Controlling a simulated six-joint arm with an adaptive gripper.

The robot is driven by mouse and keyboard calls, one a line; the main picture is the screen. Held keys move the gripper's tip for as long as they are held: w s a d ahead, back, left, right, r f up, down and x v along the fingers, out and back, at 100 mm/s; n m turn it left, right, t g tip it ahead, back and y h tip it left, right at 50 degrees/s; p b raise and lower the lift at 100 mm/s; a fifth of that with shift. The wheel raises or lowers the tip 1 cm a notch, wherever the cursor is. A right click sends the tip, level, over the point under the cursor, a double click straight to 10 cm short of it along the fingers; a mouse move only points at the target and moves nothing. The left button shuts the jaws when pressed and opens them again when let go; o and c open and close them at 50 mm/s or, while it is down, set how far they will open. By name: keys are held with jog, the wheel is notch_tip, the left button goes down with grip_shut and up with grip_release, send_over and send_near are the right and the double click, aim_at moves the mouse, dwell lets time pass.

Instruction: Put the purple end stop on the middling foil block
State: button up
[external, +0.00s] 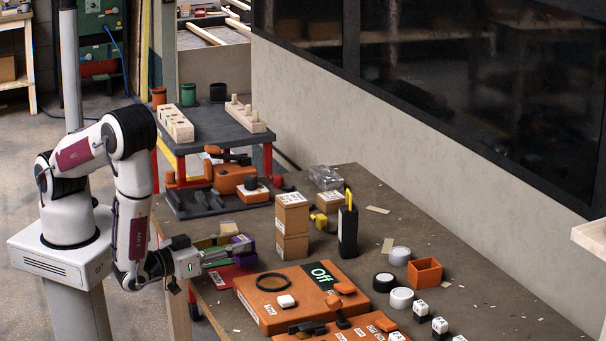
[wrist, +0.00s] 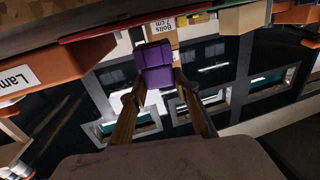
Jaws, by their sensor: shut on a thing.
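My gripper (external: 222,252) is at the near left edge of the long table, reaching to the right. In the wrist view its two fingers (wrist: 160,92) are closed on the purple end stop (wrist: 154,66), a blocky purple piece held at the fingertips. In the external view a purple patch (external: 242,243) shows at the end of the fingers, partly mixed with green and red items behind it. I cannot tell which thing is the middling foil block; a crinkled, shiny clear-grey object (external: 325,177) lies at the back of the table.
Stacked cardboard boxes (external: 292,228) and a black holder (external: 348,231) stand right of my gripper. A large orange case (external: 250,302) lies in front. Tape rolls (external: 401,298), an orange bin (external: 425,272) and small labelled cubes (external: 421,308) are farther right. The right far tabletop is mostly clear.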

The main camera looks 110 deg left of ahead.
jog(key=shift+f, duration=1.05)
jog(key=shift+f, duration=0.15)
jog(key=o, duration=1.2)
jog(key=shift+o, duration=0.2)
jog(key=shift+f+v, duration=0.1)
jog(key=shift+v, duration=1.85)
jog(key=shift+f+v, duration=0.15)
jog(key=shift+v, duration=1.8)
jog(key=shift+o, duration=0.4)
jog(key=shift+s, duration=0.1)
